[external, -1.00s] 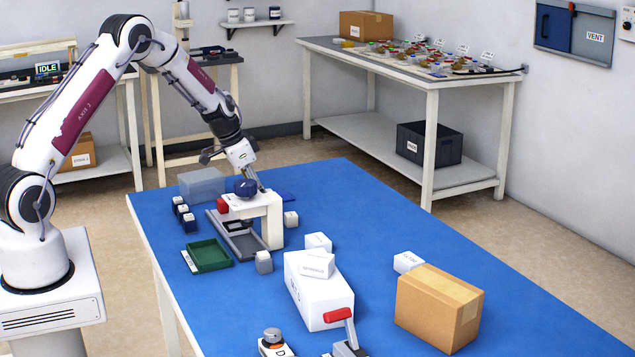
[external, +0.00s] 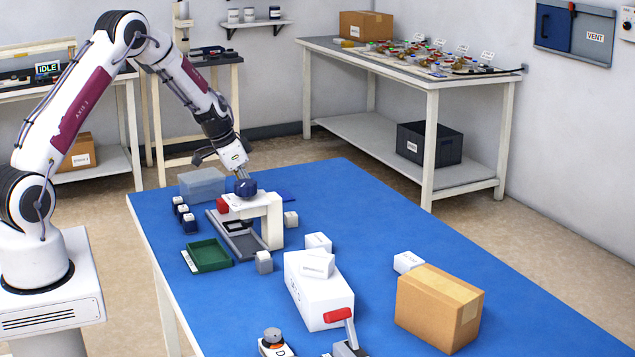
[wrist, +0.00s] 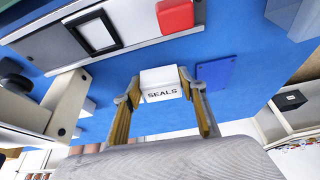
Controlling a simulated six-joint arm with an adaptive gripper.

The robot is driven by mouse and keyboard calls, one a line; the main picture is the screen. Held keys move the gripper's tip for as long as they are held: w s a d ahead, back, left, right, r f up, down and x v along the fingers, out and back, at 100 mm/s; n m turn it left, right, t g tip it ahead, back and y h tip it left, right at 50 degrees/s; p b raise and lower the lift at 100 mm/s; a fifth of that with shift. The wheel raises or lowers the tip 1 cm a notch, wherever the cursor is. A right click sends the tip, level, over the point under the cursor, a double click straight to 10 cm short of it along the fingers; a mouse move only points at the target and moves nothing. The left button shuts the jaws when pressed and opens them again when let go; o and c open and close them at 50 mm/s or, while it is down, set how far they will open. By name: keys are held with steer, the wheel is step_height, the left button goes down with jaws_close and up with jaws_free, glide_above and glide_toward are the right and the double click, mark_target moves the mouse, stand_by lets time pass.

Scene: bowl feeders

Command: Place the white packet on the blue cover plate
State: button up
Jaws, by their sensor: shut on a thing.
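The white packet (wrist: 160,84), marked SEALS, is held between the two fingertips of my gripper (wrist: 161,90) in the wrist view. The blue cover plate (wrist: 214,73) lies flat on the blue table, just right of the packet in that view and apart from it in the picture. In the external view my gripper (external: 241,173) is behind the blue knob of the white press. The packet is hidden there. The plate (external: 286,196) shows partly behind the press. I cannot tell the packet's exact height above the table.
The white press (external: 272,218) with a red block (external: 223,204) stands close in front of my gripper. A clear bin (external: 202,184) is to its left. A green tray (external: 208,256), white boxes (external: 318,300) and a cardboard box (external: 437,308) lie nearer.

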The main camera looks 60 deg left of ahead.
steer(key=shift+s+a+f, duration=0.1)
steer(key=shift+a, duration=0.05)
steer(key=shift+w+a, duration=0.3)
steer(key=shift+a, duration=0.2)
steer(key=w+a+r, duration=0.4)
steer(key=a+r, duration=0.2)
steer(key=r, duration=0.1)
steer(key=shift+w+a+r+n, duration=0.2)
steer(key=shift+w+r+n, duration=0.05)
steer(key=shift+r+n, duration=0.15)
steer(key=shift+f, duration=0.15)
steer(key=shift+f, duration=3.05)
steer(key=shift+f, duration=0.1)
steer(key=shift+f, duration=1.8)
